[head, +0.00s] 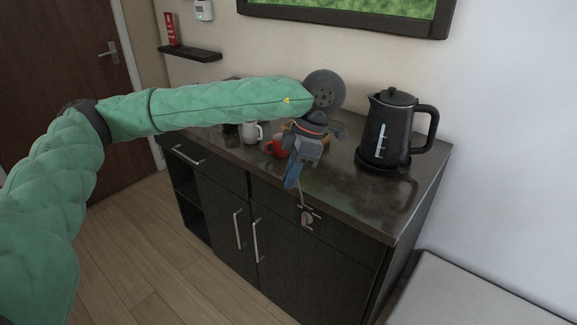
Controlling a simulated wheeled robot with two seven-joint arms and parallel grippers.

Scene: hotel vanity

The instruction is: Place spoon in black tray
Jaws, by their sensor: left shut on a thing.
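My left gripper (293,184) reaches in from the left over the counter's front edge, pointing down. It is shut on the spoon (308,216), which hangs from the fingertips in front of the upper cabinet face; the spoon looks small and its handle is mostly hidden. I cannot make out the black tray clearly; my left arm covers much of the counter's back left part. My right gripper is not in view.
A red mug (276,147) and a white mug (253,132) stand left of my gripper on the dark counter (338,196). A black kettle (391,130) stands at the right. The front right of the counter is clear. A small wall shelf (190,54) is at the back left.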

